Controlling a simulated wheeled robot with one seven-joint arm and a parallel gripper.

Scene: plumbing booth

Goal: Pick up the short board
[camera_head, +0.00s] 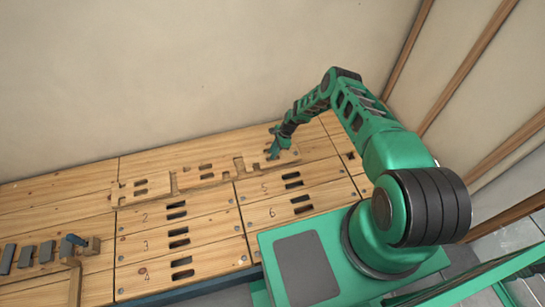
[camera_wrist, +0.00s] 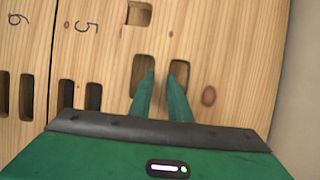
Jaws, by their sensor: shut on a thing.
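In the wrist view the board (camera_wrist: 235,50) fills the middle and right, with a square hole above and two slots side by side. My gripper's green fingers (camera_wrist: 162,76) reach into these two slots, one in each, and are shut on the strip of wood between them. The fingertips are hidden in the slots. I cannot tell whether the board is raised off the bench.
Bench panels numbered 2 to 6, with paired dark slots, lie in front of the board; panel 5 (camera_head: 285,187) is nearest the gripper. The wall (camera_head: 150,70) stands close behind.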

